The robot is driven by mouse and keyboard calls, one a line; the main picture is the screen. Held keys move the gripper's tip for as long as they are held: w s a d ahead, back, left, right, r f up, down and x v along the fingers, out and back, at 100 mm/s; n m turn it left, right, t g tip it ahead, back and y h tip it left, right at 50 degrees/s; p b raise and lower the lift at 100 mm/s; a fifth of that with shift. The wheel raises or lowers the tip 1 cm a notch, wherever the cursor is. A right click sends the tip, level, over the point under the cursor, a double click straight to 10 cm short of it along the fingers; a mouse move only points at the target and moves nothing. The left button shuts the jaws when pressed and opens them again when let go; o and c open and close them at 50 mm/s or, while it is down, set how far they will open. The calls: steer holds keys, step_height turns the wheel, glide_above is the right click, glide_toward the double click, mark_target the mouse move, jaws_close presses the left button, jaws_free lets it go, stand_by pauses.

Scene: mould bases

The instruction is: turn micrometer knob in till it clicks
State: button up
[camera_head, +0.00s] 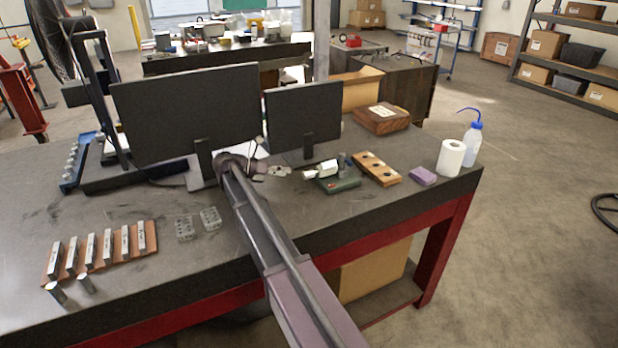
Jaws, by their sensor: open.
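What looks like the micrometer (325,169), with a pale barrel, lies on a small green base (340,185) on the workbench, right of the arm. Its knob is too small to make out clearly. My gripper (261,162) is at the end of my arm, left of the micrometer and in front of the monitors. It is open, with a visible gap to the pale barrel. Small grey parts (280,171) show between the gripper and the micrometer; I cannot tell what they are.
Two dark monitors (187,112) (304,116) stand behind. A wooden block with holes (377,168), a purple block (423,176), a white roll (450,158) and a wash bottle (472,145) stand to the right. Metal blocks on a brown strip (148,237) lie front left. The bench front right is clear.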

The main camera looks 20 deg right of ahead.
mark_target(303, 174)
steer(key=shift+b+x, duration=0.95)
steer(key=shift+x, duration=3)
jaws_close()
steer(key=shift+w+d, duration=0.1)
steer(key=shift+d, duration=0.15)
steer(key=shift+a, duration=0.1)
